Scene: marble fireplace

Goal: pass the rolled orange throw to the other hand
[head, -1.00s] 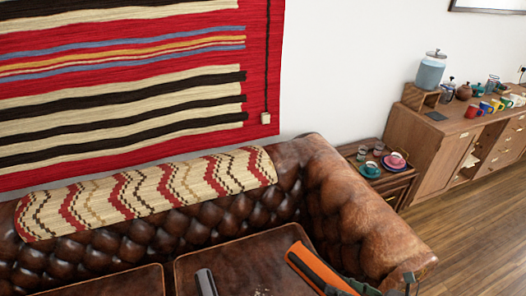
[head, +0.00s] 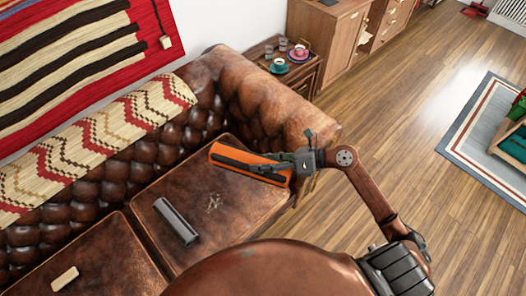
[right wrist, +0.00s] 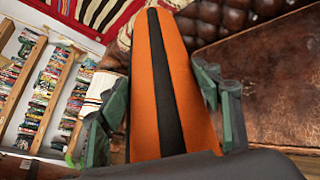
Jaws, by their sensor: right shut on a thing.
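The rolled orange throw (head: 232,161), orange with a dark stripe along it, is held level above the right seat of the leather sofa in the head view. My right gripper (head: 292,163) is shut on its right end, near the sofa's right arm. In the right wrist view the throw (right wrist: 161,75) reaches away from the camera between the two green fingers of my right gripper (right wrist: 165,110). The throw's left end is free. My left gripper is not in view.
The brown leather sofa (head: 150,190) has a dark cylinder (head: 177,221) and a small cream block (head: 65,278) on its seats. A patterned blanket (head: 95,140) covers its back. A side table (head: 290,80) with cups stands behind its arm.

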